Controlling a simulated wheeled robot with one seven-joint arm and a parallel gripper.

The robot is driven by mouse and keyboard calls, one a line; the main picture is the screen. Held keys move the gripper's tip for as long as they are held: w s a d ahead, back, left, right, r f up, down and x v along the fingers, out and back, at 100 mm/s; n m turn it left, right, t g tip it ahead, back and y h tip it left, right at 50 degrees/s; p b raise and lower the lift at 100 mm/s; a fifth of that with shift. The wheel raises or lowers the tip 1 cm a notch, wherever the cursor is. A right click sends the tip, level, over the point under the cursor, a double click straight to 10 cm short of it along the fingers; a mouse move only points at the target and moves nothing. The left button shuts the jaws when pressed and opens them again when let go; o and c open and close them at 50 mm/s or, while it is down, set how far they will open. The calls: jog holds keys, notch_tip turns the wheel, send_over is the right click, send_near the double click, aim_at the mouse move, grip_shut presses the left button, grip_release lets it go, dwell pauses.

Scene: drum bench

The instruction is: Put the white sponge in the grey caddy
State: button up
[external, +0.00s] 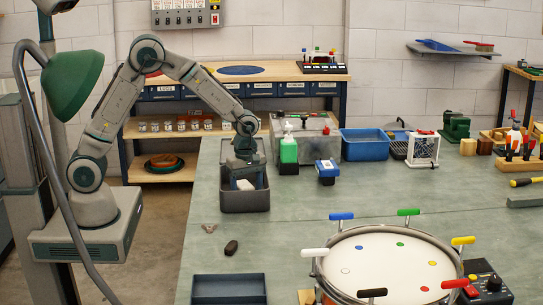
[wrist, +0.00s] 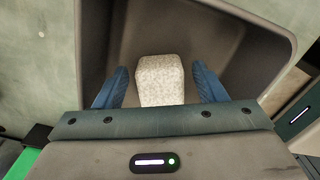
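The white sponge (wrist: 160,80) is a pale speckled block within the opening of the grey caddy (wrist: 262,60). In the external view the sponge (external: 246,184) shows at the top of the caddy (external: 245,201), below my gripper (external: 244,176). In the wrist view my gripper (wrist: 160,88) has its two blue fingers on either side of the sponge. A narrow gap shows between each finger and the sponge, so the fingers are apart from it. I cannot tell whether the sponge's underside rests on the caddy floor.
A blue bin (external: 367,145) is farther back. A drum (external: 388,266) and a dark tray (external: 229,289) are at the front. The bench between has free room.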

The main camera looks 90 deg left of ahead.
aim_at(246, 187)
notch_tip(246, 187, up, 12)
jog(key=s+d+r+m+t, duration=0.1)
jog(key=s+d+m, duration=0.3)
jog(key=s+m, duration=0.7)
jog(key=s+d+r+m+t, duration=0.2)
jog(key=s+d+m, duration=0.2)
jog(key=s+m, duration=0.7)
jog(key=shift+s+d+m, duration=0.2)
jog(key=shift+s+m, duration=0.1)
jog(key=shift+s, duration=0.5)
